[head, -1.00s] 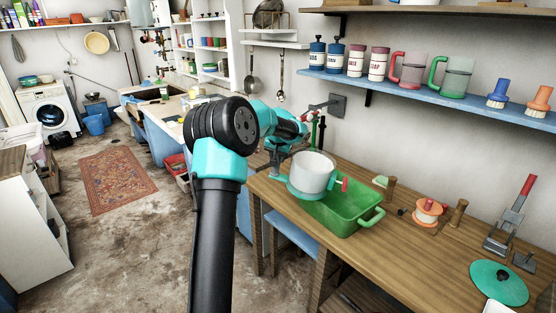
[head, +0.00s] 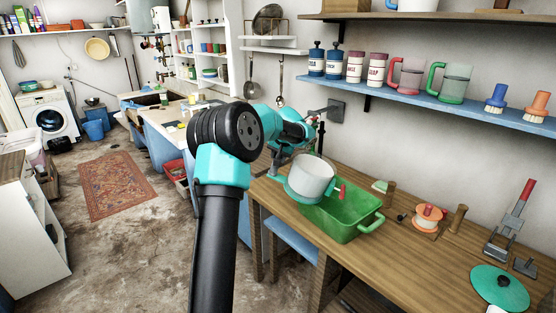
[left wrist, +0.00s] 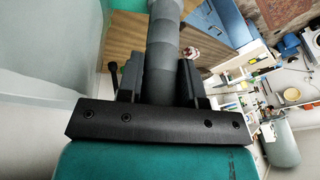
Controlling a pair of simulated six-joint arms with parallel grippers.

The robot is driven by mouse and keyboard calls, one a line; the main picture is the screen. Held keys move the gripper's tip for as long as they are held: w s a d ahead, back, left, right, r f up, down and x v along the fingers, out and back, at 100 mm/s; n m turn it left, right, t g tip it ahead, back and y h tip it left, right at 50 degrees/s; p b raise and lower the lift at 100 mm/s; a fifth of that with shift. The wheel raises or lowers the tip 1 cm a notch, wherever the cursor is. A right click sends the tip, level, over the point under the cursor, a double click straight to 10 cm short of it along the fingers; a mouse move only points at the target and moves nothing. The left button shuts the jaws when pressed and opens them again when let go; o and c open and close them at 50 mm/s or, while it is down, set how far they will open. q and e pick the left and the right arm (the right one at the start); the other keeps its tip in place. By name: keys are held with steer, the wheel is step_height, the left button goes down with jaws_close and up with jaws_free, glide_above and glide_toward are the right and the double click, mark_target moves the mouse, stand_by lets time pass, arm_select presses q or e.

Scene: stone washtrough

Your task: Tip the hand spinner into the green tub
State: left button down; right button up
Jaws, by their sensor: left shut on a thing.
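The hand spinner is a pale drum (head: 314,178) in a teal cradle with a red-knobbed crank on its right. The drum's inside is only partly visible. My left gripper (left wrist: 160,70) is shut on a grey round bar in the left wrist view. My right gripper is out of view.
On the wooden bench (head: 385,262) stand an orange-and-white reel (head: 427,217), a red-handled lever device (head: 510,222) and a green disc (head: 499,288). A blue shelf (head: 440,100) with canisters, mugs and brushes hangs above. Floor lies open at left.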

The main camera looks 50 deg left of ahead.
arm_select(q)
steer(key=shift+w+d+r+y, duration=0.1)
steer(key=shift+r+y, duration=0.2)
steer(key=shift+r, duration=0.2)
steer(key=shift+w+d+r, duration=0.1)
steer(key=shift+r, duration=0.05)
stand_by(0.4)
steer(key=shift+w+d+r+g+y, duration=0.3)
steer(key=shift+r+g+y, duration=0.1)
steer(key=shift+r, duration=0.2)
steer(key=shift+w+d+r+g+y, duration=0.15)
steer(key=shift+d+r+g+y, duration=0.2)
steer(key=shift+r, duration=0.25)
steer(key=shift+w, duration=0.1)
steer(key=shift+w+d+r+m+g+y, duration=0.25)
steer(key=shift+w+d+r+g+y, duration=0.1)
steer(key=shift+d+r+y, duration=0.15)
steer(key=shift+w+d+r+m+g+y, duration=0.2)
steer(key=shift+w+d+r+m+y, duration=0.1)
steer(key=shift+d+r+y, duration=0.15)
steer(key=shift+r, duration=0.1)
stand_by(0.5)
